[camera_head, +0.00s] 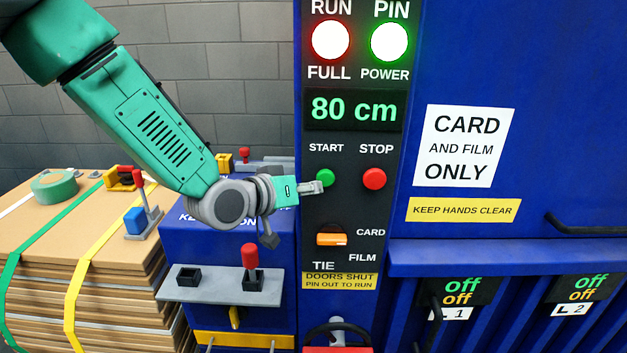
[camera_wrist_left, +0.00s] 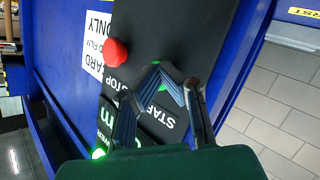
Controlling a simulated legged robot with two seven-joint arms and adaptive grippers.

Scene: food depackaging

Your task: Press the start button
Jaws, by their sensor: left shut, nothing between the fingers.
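The green start button (camera_head: 325,176) sits under the word START on the black control panel, left of the red stop button (camera_head: 374,179). My left gripper (camera_head: 318,187) is shut and empty, with its fingertips at the lower left of the start button in the head view. In the left wrist view the fingertips (camera_wrist_left: 161,76) lie over the start button (camera_wrist_left: 156,63) and hide most of it. The red stop button (camera_wrist_left: 117,51) stands clear beside them. I cannot tell whether the fingertips touch the button. My right gripper is in neither view.
An orange selector switch (camera_head: 331,239) is below the buttons. The display (camera_head: 353,110) reads 80 cm, and both lamps above it are lit. A grey shelf (camera_head: 215,291) with a red-handled lever (camera_head: 250,257) and a strapped cardboard stack (camera_head: 60,235) are at the left.

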